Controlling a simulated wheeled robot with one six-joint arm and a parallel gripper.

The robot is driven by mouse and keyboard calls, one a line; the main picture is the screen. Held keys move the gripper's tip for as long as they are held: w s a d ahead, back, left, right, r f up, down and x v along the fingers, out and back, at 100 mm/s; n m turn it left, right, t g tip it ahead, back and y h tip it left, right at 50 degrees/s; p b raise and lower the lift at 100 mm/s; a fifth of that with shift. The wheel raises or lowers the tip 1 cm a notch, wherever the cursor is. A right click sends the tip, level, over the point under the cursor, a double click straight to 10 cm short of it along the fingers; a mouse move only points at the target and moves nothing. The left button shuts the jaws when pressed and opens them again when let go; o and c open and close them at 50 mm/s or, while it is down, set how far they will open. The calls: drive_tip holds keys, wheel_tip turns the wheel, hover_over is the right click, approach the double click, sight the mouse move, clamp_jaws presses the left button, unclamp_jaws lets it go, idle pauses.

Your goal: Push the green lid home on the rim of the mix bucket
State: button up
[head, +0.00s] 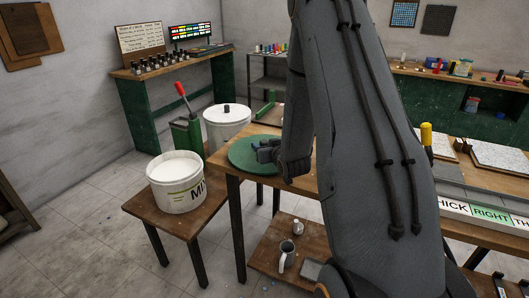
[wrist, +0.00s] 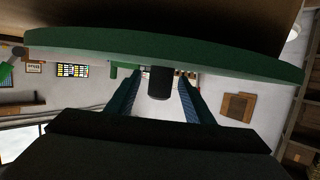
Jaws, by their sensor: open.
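The green lid (head: 243,160) lies flat at the near-left corner of the wooden table. In the wrist view, which looks upside down, the lid (wrist: 85,45) spans the top with its black knob (wrist: 161,86). My gripper (head: 262,151) is low over the lid. Its two fingers (wrist: 159,78) are open, one on each side of the knob, with gaps visible beside it. The white mix bucket (head: 180,199) stands upright and uncovered on a low wooden stand, left of the lid. Its pale top shows; part of its lettering is out of sight.
The low stand (head: 150,208) adjoins the wooden table (head: 226,168). Behind the bucket are a green container with a red-handled tool (head: 182,98) and another white bucket (head: 228,130). Floor at left is clear.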

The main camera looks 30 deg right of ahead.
drive_tip(key=shift+w, duration=0.1)
drive_tip(key=shift+c, duration=0.2)
clamp_jaws()
drive_tip(key=shift+r, duration=0.15)
